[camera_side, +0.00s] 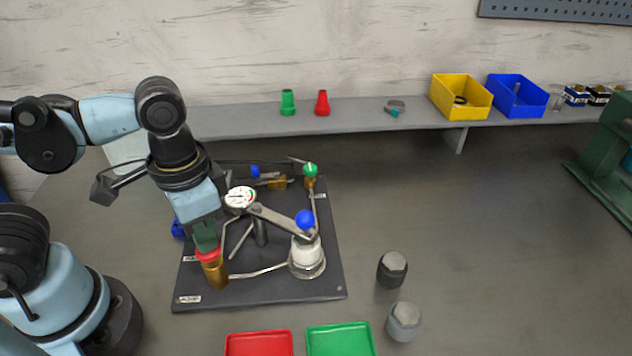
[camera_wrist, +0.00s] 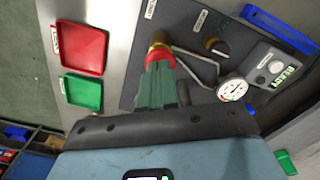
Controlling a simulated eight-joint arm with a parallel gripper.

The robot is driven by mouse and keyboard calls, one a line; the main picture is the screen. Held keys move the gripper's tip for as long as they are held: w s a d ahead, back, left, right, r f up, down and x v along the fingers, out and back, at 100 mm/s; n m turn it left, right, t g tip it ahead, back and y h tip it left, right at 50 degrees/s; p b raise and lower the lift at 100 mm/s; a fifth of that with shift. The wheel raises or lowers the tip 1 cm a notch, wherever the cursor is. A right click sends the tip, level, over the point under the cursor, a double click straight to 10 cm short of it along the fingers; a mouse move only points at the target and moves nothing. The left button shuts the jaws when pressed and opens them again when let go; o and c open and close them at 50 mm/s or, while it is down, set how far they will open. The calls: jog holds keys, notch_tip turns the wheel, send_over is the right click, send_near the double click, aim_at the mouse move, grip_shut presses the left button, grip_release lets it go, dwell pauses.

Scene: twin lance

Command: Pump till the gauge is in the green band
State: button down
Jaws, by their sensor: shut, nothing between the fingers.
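The gauge (camera_side: 240,197) has a white dial and stands on the dark board (camera_side: 185,300); it also shows in the wrist view (camera_wrist: 232,90). It is too small to read the needle against the bands surely. The pump (camera_side: 306,258) has a white body and a lever (camera_side: 275,218) with a blue knob (camera_side: 305,219). My gripper (camera_side: 206,246), with green fingers, points down at a red-topped brass fitting (camera_side: 214,273) at the board's front left. In the wrist view my fingertips (camera_wrist: 158,66) are shut right at its red top (camera_wrist: 159,48); whether they touch it is unclear.
A green-topped valve (camera_side: 310,170) stands at the board's back. Red (camera_side: 258,343) and green (camera_side: 340,340) trays lie in front. A box reading READY (camera_wrist: 270,66) is beside the gauge.

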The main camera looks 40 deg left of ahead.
jog(key=shift+r, duration=1.85)
notch_tip(320, 180, up, 6)
jog(key=shift+f, duration=3.3)
jog(key=shift+f, duration=0.15)
jog(key=shift+f, duration=1.85)
jog(key=shift+r, duration=2.3)
